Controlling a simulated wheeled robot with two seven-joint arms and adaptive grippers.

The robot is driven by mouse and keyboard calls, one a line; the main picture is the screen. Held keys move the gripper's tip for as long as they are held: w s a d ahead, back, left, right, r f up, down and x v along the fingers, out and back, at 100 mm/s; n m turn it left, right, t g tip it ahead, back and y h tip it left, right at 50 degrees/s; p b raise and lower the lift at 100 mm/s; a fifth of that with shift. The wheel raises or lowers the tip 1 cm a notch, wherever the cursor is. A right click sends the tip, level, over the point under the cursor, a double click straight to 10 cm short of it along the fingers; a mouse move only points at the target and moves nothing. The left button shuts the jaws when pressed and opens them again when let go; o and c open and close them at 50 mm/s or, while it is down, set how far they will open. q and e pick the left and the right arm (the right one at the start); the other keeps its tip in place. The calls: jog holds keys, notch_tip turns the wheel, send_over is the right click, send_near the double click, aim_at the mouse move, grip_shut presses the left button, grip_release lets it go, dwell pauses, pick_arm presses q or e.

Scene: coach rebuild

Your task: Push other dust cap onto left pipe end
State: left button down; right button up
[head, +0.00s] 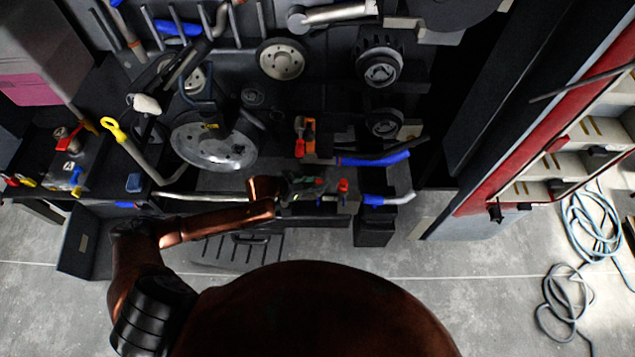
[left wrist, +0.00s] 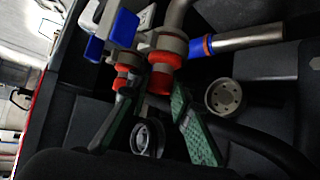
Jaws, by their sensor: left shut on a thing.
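My left gripper (head: 308,186) reaches in from the left at the front edge of the dark work unit. In the left wrist view its two green-padded fingers (left wrist: 154,98) close around a red cap (left wrist: 161,79), partly hidden by the fingers. The red cap is at the lower end of a grey pipe fitting (left wrist: 172,44); I cannot tell whether it is fully seated. Another red cap-like piece (left wrist: 124,82) sits just left of it, by a blue-handled valve (left wrist: 124,28). In the head view a red piece (head: 343,185) shows just right of the gripper. My right gripper is not in view.
Blue-sleeved pipes (head: 374,160) stick out right of the gripper. A large brake disc (head: 212,142) and orange tool (head: 305,137) lie behind it. A yellow-ended hose (head: 126,146) is at the left. Free grey floor (head: 310,250) lies in front.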

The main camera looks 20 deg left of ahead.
pick_arm(q)
jog(key=shift+s+a+f, duration=0.1)
jog(key=shift+s+f, duration=0.05)
jog(key=shift+f, duration=0.1)
jog(key=c, duration=1.7)
grip_release()
jog(key=shift+o, duration=0.9)
jog(key=shift+o, duration=1.3)
jog(key=shift+r, duration=0.1)
jog(key=shift+p+v, duration=0.9)
jog(key=shift+p, duration=0.1)
jog(key=p+v, duration=0.5)
jog(key=v, duration=0.1)
jog(key=shift+p, duration=0.3)
